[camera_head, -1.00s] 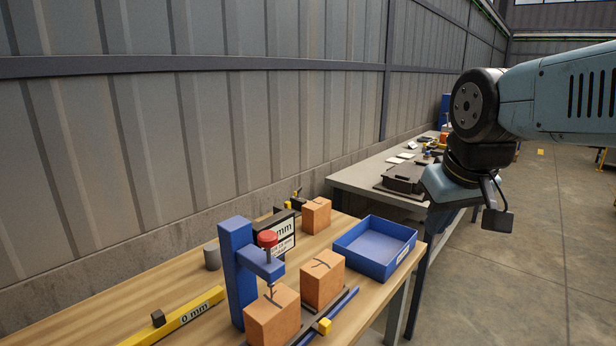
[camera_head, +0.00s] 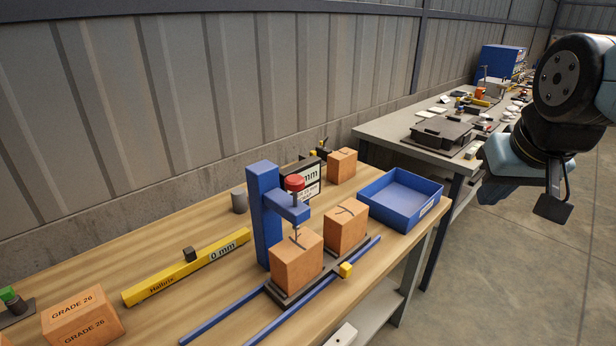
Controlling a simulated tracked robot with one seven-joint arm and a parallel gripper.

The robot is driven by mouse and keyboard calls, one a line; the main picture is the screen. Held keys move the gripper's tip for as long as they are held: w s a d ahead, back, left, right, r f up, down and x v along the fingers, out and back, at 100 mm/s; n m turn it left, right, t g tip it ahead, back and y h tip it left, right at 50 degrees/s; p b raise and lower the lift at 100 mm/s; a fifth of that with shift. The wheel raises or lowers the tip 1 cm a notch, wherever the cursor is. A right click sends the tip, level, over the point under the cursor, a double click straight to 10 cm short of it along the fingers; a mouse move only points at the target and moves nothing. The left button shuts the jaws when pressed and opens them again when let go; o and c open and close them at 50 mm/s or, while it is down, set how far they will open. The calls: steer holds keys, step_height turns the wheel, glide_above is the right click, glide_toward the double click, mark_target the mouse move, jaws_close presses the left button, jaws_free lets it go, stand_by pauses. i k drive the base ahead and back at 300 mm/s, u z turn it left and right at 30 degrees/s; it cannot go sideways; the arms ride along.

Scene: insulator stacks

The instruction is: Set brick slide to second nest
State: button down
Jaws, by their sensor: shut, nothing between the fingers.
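The slide's dark carriage (camera_head: 284,299) sits on two blue rails (camera_head: 255,335) on the wooden bench. It bears two orange bricks with dark cracks on top, a nearer one (camera_head: 297,262) and a farther one (camera_head: 346,226), so its nests are mostly hidden. A yellow knob (camera_head: 346,270) is at the right rail, beside the carriage. A blue post (camera_head: 264,215) with a red-topped probe (camera_head: 295,183) stands over the nearer brick; I cannot tell if the tip touches it.
A third orange brick (camera_head: 342,166) and a blue tray (camera_head: 402,198) stand farther along the bench. A yellow level (camera_head: 187,267) and a "GRADE 26" brick (camera_head: 82,315) lie left. A grey table (camera_head: 375,131) stands beyond.

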mark_target(332, 263)
steer(key=u, duration=1.6)
steer(key=k, duration=1.65)
steer(key=z, duration=0.45)
steer(key=i, duration=1)
